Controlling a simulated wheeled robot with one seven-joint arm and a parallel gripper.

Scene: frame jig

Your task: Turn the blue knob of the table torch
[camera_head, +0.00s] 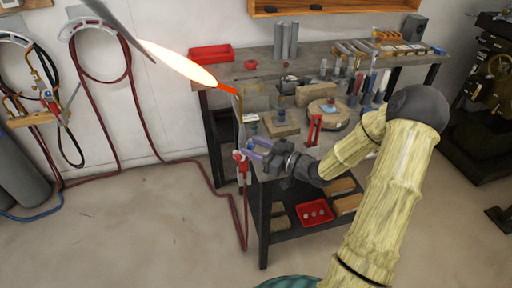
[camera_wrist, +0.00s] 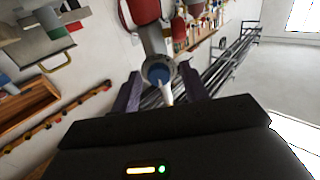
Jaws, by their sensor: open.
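The table torch stands at the near left edge of the workbench, with a brass tube (camera_head: 240,106) above a red fitting (camera_head: 240,157). A long orange flame (camera_head: 190,66) comes from its tip towards the upper left. The blue knob (camera_wrist: 158,74) shows in the wrist view as a round blue face in a dark ring, below a red part (camera_wrist: 143,10). My gripper (camera_head: 257,149) is open, its purple fingers beside the torch. In the wrist view the fingers lie on either side of the knob; I cannot tell whether they touch it. The knob is not clear in the head view.
The workbench (camera_head: 262,72) carries a red tray (camera_head: 211,53), wooden blocks and several tools. A red hose (camera_head: 243,215) hangs by its near leg. The flame is above and left of my gripper. Open floor (camera_head: 130,225) lies to the left.

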